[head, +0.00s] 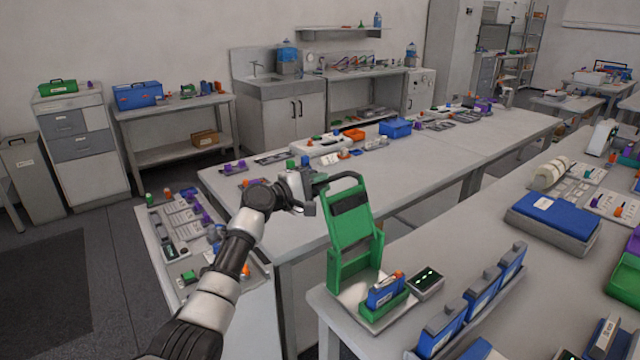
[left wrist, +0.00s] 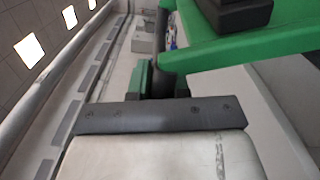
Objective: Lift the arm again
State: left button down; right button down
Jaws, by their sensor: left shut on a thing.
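The green arm (head: 350,225) of the battery cycler stands raised, tilted slightly back, with a dark block across its upper part. In the left wrist view the dark handle (left wrist: 164,50) runs beside the green arm (left wrist: 225,45); the fingertips' exact grip is hard to see. The cycler's pale base (head: 352,293) sits on the near table corner, with a blue battery (head: 384,291) in a green holder. My right gripper is not in view.
A small dark box with green lights (head: 426,283) stands right of the base. Several blue units stand in a rack (head: 480,295) farther right. The long table behind (head: 440,165) is mostly clear in its middle. A side table with small parts (head: 185,225) is at left.

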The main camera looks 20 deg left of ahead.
pick_arm(q)
jog(key=c, duration=1.1)
grip_release()
jog(key=shift+w+a+f, duration=0.1)
jog(key=shift+f, duration=0.05)
jog(key=b+v, duration=0.2)
jog(key=v, duration=0.9)
